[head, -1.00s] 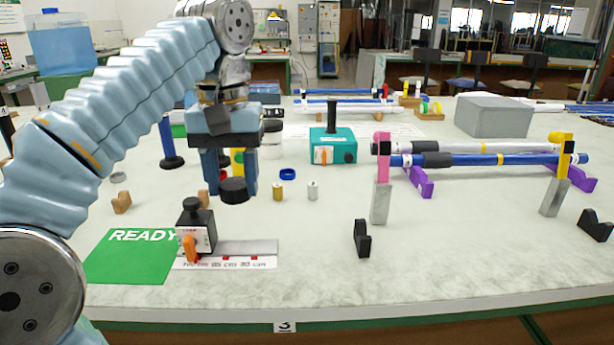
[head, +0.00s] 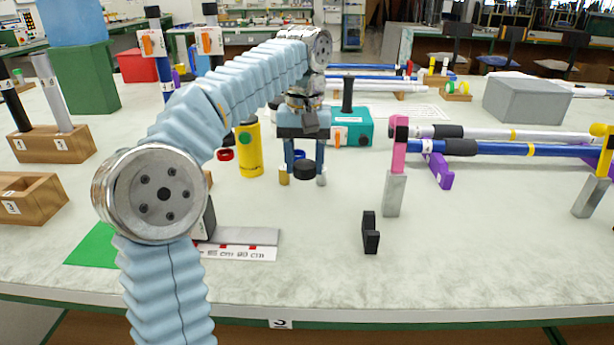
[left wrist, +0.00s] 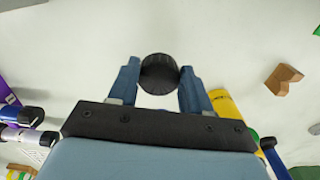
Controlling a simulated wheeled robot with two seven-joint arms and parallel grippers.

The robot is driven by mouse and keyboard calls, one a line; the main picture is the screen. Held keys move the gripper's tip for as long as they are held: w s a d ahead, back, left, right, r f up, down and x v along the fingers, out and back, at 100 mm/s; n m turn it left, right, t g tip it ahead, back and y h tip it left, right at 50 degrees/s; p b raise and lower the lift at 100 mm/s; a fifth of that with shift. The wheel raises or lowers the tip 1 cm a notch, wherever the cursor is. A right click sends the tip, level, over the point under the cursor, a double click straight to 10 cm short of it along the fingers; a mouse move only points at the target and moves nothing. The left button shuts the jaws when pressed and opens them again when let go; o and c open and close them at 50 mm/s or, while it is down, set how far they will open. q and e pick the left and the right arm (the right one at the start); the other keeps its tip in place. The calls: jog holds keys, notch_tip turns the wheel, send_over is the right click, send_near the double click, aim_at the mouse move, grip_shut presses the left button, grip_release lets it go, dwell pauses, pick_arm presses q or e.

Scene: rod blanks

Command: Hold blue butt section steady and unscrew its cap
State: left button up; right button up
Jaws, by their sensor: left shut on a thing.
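My left gripper (head: 304,163) has its blue fingers shut on a round black cap (head: 304,168), held above the table. In the left wrist view the cap (left wrist: 159,72) sits between the two fingertips. The blue butt section (head: 500,149) lies level at the right, in front of a similar white rod (head: 490,132). It has a black grip near its left end, beside an upright post with a pink top (head: 398,158). The gripper is left of this end and apart from it. I cannot tell whether the rod's end is bare. My right gripper is not in view.
A purple stand (head: 440,171) is under the rods. A teal box (head: 352,125) stands behind the gripper, and a yellow cylinder (head: 249,148) is to its left. A black notched block (head: 370,233) stands in front. The table's front middle is mostly clear.

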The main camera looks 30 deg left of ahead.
aim_at(307, 164)
pick_arm(q)
jog(key=shift+w+f, duration=0.4)
jog(key=shift+f, duration=0.15)
jog(key=shift+f+b, duration=0.35)
jog(key=shift+f, duration=1.2)
jog(key=shift+f, duration=0.1)
jog(key=o, duration=1.2)
notch_tip(307, 164, up, 7)
jog(key=shift+w+f+p, duration=0.1)
jog(key=shift+f+p, duration=0.1)
jog(key=shift+p, duration=0.7)
jog(key=shift+r, duration=0.55)
